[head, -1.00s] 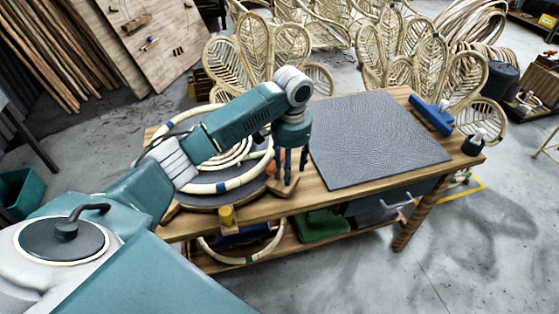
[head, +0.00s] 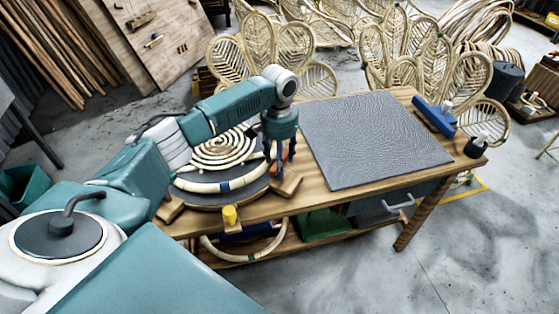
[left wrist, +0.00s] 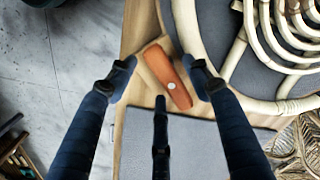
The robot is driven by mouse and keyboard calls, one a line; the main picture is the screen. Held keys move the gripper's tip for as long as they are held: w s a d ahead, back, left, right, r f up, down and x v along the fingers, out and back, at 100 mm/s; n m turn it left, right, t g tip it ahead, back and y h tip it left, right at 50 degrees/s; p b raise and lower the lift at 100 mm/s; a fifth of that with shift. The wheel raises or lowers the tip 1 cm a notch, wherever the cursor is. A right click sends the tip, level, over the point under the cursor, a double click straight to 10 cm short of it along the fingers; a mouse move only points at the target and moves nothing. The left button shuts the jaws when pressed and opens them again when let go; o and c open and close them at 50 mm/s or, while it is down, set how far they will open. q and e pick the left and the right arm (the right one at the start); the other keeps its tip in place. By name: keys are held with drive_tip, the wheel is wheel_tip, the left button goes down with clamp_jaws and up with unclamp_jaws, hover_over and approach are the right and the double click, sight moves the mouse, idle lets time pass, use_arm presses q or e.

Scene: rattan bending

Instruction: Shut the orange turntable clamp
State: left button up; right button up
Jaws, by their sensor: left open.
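My left gripper (head: 280,158) is open and points down over the clamp. In the wrist view its fingers (left wrist: 160,85) spread around the lever, with no clear grip. I cannot tell whether any finger touches it. My right gripper is not in view.
Coiled rattan (head: 222,150) lies on the dark turntable (head: 212,200). A yellow knob (head: 230,215) and wooden blocks (head: 286,185) stand at its edge. A grey mat (head: 375,140) covers the bench's right part, with a blue tool (head: 435,116) beyond it. Rattan chairs stand behind.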

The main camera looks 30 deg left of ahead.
use_arm(q)
drive_tip(key=shift+f, duration=0.65)
drive_tip(key=c, duration=1.2)
